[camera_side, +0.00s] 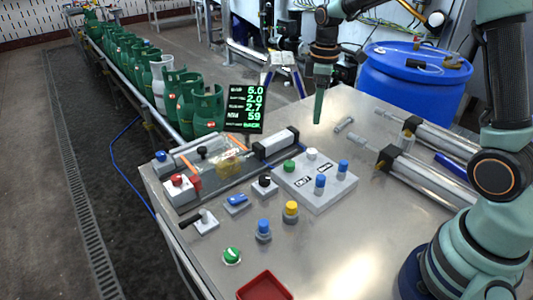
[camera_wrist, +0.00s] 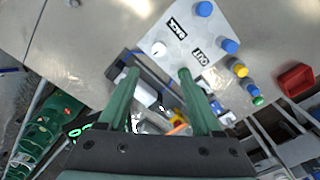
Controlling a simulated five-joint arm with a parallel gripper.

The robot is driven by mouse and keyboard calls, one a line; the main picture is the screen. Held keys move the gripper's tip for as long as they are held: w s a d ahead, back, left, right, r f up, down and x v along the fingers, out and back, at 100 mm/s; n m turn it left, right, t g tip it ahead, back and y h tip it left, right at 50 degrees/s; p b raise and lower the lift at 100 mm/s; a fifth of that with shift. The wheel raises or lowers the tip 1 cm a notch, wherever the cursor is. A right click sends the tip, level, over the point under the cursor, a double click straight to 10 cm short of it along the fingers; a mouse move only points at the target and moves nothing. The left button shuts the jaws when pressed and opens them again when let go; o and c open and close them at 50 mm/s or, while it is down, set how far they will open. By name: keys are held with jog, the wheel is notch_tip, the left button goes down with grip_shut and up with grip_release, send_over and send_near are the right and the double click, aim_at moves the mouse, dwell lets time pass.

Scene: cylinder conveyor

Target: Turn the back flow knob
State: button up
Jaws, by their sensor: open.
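A grey knob block (camera_side: 333,195) sits on the steel table, also in the wrist view (camera_wrist: 222,23). It carries two labels. The BACK label (camera_wrist: 177,29) lies between a white knob (camera_side: 312,154) and a blue knob (camera_side: 343,167); in the wrist view these are the white knob (camera_wrist: 158,48) and blue knob (camera_wrist: 204,9). The OUT label (camera_wrist: 199,56) lies beside another blue knob (camera_side: 320,183) and a green knob (camera_side: 288,166). My gripper (camera_side: 318,115) hangs above and behind the block, apart from it. Its green fingers (camera_wrist: 159,71) are open and empty.
In front stand a yellow-topped knob (camera_side: 291,209), a blue one (camera_side: 263,228), a green button (camera_side: 232,255) and a red tray (camera_side: 264,287). Cylinders (camera_side: 430,170) lie right. A blue drum (camera_side: 410,90) stands behind. A display (camera_side: 246,108) and green gas bottles (camera_side: 207,112) are left.

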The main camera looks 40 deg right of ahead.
aim_at(312, 151)
notch_tip(312, 151, down, 13)
jog(key=shift+w+d+r, duration=0.1)
dwell(0.5)
grip_shut()
